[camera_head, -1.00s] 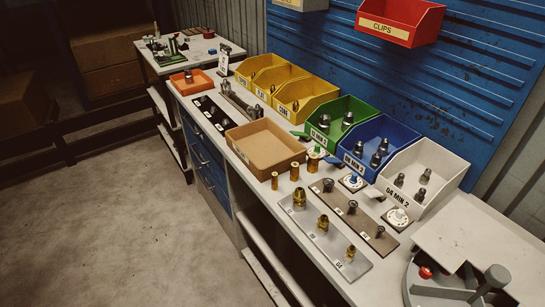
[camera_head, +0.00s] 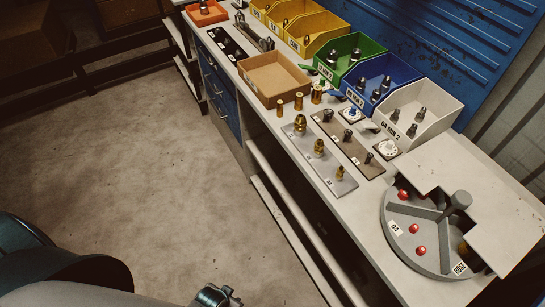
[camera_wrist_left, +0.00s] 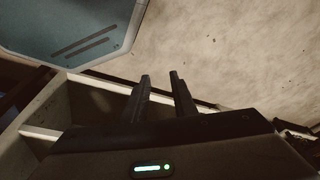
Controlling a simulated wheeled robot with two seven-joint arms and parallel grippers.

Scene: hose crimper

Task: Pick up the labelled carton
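I see no carton with a readable label. A brown box (camera_head: 30,40) stands in shadow at the far left of the head view, and another (camera_head: 128,10) is cut off at the top edge. A tan open tray (camera_head: 272,78) sits on the bench. My left gripper (camera_wrist_left: 160,77) shows in the left wrist view with its two dark fingers apart. Nothing is between them, and pale floor lies beyond. My right gripper is not in view.
The bench (camera_head: 395,262) runs diagonally, with a green bin (camera_head: 348,55), a blue bin (camera_head: 378,83), a white bin (camera_head: 425,113) and metal fittings. A round divided grey tray (camera_head: 425,232) is at its near end. The concrete floor (camera_head: 140,150) left of the bench is clear.

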